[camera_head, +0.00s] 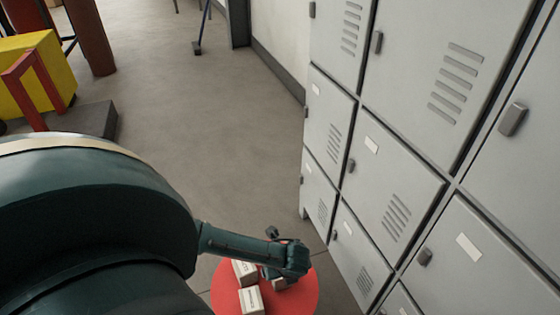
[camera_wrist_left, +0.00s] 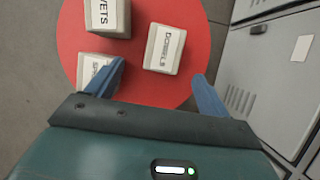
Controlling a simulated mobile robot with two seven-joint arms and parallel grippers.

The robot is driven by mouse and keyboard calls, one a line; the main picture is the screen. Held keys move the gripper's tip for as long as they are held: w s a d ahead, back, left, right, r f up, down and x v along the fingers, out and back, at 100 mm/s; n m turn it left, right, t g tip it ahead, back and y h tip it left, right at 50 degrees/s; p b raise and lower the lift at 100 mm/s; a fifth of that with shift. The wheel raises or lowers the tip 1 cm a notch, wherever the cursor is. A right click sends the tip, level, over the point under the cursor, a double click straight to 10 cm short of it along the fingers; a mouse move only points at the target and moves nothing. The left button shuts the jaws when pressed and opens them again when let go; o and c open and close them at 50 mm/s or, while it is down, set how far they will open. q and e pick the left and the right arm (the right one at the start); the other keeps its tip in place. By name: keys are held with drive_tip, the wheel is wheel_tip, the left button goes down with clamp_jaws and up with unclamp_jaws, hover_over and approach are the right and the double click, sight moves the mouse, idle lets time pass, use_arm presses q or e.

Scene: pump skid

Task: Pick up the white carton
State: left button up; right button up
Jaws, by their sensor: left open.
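Several white cartons with black lettering stand on a round red top. In the left wrist view, a carton marked "DOWELS" (camera_wrist_left: 163,50) lies ahead of and between the fingertips of my left gripper (camera_wrist_left: 158,71). A carton ending in "VETS" (camera_wrist_left: 107,16) is at the upper left, cut by the frame. A third carton (camera_wrist_left: 93,66) is partly hidden behind the left finger. My left gripper is open and empty. In the head view it hangs over the red top (camera_head: 308,291), beside two white cartons, with another partly hidden under it. My right gripper is not in view.
Grey lockers (camera_head: 395,165) with protruding handles stand close at the right of the red top. A yellow box with a red frame (camera_head: 35,75) and a dark plinth (camera_head: 88,118) are at the far left. The grey floor (camera_head: 235,150) between is clear.

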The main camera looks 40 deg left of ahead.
use_arm(q)
drive_tip(key=b+x, duration=0.1)
drive_tip(key=x, duration=0.3)
drive_tip(key=shift+f, duration=0.2)
drive_tip(key=b+x, duration=0.2)
drive_tip(key=x, duration=0.1)
drive_tip(key=b+x, duration=0.1)
drive_tip(key=shift+w+a+f, duration=0.1)
drive_tip(key=shift+w+f, duration=0.1)
drive_tip(key=shift+w, duration=0.2)
drive_tip(key=shift+a+f, duration=0.1)
drive_tip(key=shift+f, duration=0.15)
drive_tip(key=c, duration=1.2)
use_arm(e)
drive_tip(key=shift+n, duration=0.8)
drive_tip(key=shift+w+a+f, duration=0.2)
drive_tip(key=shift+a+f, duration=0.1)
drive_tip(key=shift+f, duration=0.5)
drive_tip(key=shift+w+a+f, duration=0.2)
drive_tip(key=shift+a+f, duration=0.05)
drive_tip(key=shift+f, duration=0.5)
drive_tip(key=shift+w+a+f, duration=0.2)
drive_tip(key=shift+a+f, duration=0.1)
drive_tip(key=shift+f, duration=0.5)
